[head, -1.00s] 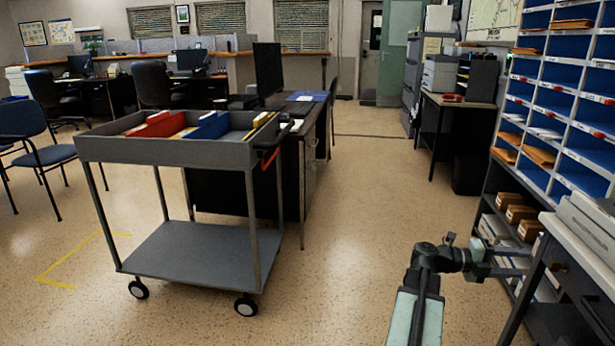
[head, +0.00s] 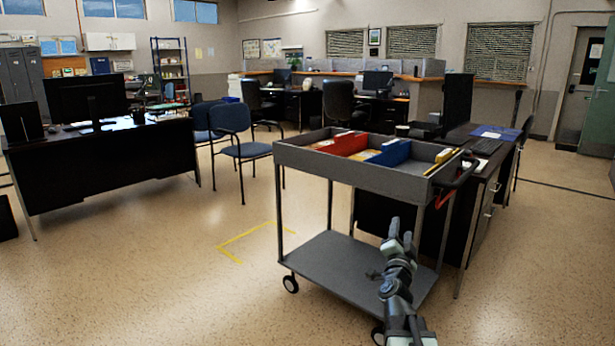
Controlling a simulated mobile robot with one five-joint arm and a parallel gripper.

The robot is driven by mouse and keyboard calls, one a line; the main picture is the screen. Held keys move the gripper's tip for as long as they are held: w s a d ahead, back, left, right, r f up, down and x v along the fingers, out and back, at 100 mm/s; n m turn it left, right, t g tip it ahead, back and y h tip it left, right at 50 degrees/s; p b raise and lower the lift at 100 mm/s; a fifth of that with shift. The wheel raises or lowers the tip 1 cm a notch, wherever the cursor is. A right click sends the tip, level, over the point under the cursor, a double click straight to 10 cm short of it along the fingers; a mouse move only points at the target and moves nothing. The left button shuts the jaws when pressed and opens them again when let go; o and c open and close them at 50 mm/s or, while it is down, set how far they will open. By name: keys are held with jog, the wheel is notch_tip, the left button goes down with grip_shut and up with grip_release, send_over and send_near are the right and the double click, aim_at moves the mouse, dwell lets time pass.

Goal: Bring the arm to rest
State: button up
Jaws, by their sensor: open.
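My gripper (head: 400,228) is in the lower right of the head view, at the end of my raised arm.
The cart's top tray holds red (head: 344,143) and blue (head: 390,153) folders. A desk (head: 482,165) stands right behind it. Another desk (head: 110,170) and blue chairs (head: 240,150) are to the left. Yellow tape (head: 235,243) marks the floor. The front left floor is clear.

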jog(key=a+f+n+g+y, duration=0.2)
jog(key=a+f+n+y, duration=0.3)
jog(key=a, duration=0.5)
jog(key=a+f+n+g+y, duration=0.2)
jog(key=a+f+n+y, duration=0.35)
jog(key=a, duration=0.45)
jog(key=s+a+f+n+g, duration=0.35)
jog(key=s+f+g, duration=0.25)
jog(key=f, duration=0.4)
jog(key=s+d+f+g+h, duration=0.1)
jog(key=s+d+f+g, duration=0.1)
jog(key=s+f+g, duration=0.35)
jog(key=s+d+f+g+h, duration=0.2)
jog(key=s, duration=0.7)
notch_tip(320, 180, up, 38)
jog(key=s+g+p, duration=0.1)
jog(key=s+p, duration=0.1)
jog(key=p, duration=3.6)
jog(key=shift+s+r+n, duration=0.15)
jog(key=shift+r+n, duration=0.05)
jog(key=shift+n, duration=0.1)
